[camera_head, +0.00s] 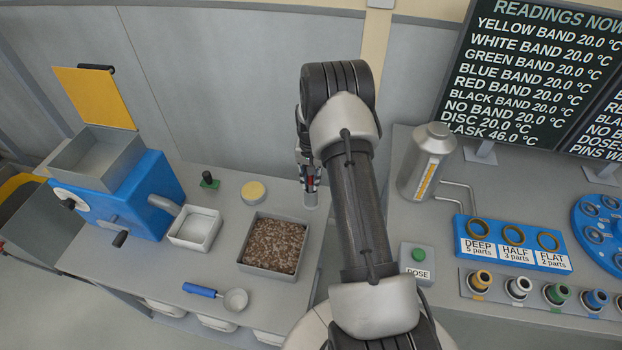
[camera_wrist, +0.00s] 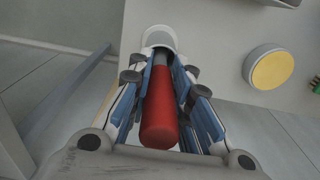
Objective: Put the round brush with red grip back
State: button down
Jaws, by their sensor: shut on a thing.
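The round brush's red grip (camera_wrist: 158,112) lies between the fingers of my gripper (camera_wrist: 160,95) in the wrist view. A grey shank and a pale round end (camera_wrist: 159,38) show beyond the grip. I cannot tell whether that round end is the brush head or a holder around it. In the head view my gripper (camera_head: 308,180) points down over the right end of the left bench, beside my arm. Only a bit of red shows there, with a short grey cylinder (camera_head: 310,200) below it at the bench edge.
The bench (camera_head: 215,265) carries a tray of brown granules (camera_head: 274,246), a round yellow-topped disc (camera_head: 253,191), a small green-knobbed item (camera_head: 208,180), a white tray (camera_head: 194,228), a blue-handled scoop (camera_head: 215,295) and a blue machine (camera_head: 140,200). A gap separates it from the right bench with a metal flask (camera_head: 427,160).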

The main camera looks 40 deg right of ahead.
jog(key=c, duration=1.5)
grip_release()
jog(key=shift+f, duration=0.15)
notch_tip(320, 180, up, 12)
jog(key=p, duration=0.2)
jog(key=shift+p, duration=0.35)
jog(key=s+a+r+n+t, duration=0.15)
jog(key=s+a+r, duration=0.25)
jog(key=a+r, duration=0.55)
jog(key=s+a+r+n+t, duration=0.1)
jog(key=s+a+r+n, duration=0.35)
jog(key=r, duration=0.85)
jog(key=s+a+r+n, duration=0.1)
jog(key=s+a, duration=0.3)
jog(key=s, duration=0.3)
jog(key=s+a+r+n+t, duration=0.1)
jog(key=s+a, duration=0.2)
jog(key=s, duration=0.3)
jog(key=s+a+r+n+t, duration=0.1)
jog(key=s+a, duration=0.3)
jog(key=s, duration=0.3)
jog(key=shift+s+a+r+n, duration=0.1)
jog(key=shift+s+a+n, duration=0.2)
jog(key=shift+s, duration=0.05)
